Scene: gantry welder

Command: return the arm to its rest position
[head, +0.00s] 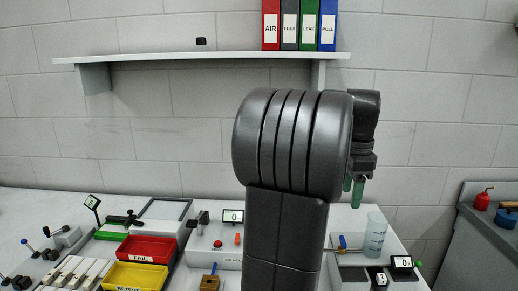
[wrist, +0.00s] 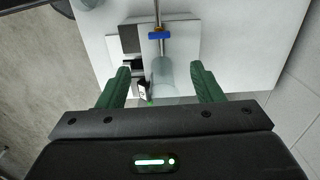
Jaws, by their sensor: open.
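My arm stands upright in the middle of the head view and hides part of the bench. My gripper (head: 353,190) hangs at its right side, green fingers pointing down, above the bench. In the wrist view the gripper (wrist: 160,88) has its two green fingers wide apart. A clear beaker (wrist: 163,75) shows between and beyond the fingertips; I cannot tell any contact. In the head view the beaker (head: 375,235) stands on the bench right of and below the gripper.
A shelf (head: 220,55) with several binders (head: 299,25) is on the wall behind my arm. The bench holds a red FAIL bin (head: 147,249), a yellow bin (head: 135,276) and small instruments. A side cabinet (head: 480,245) stands at right.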

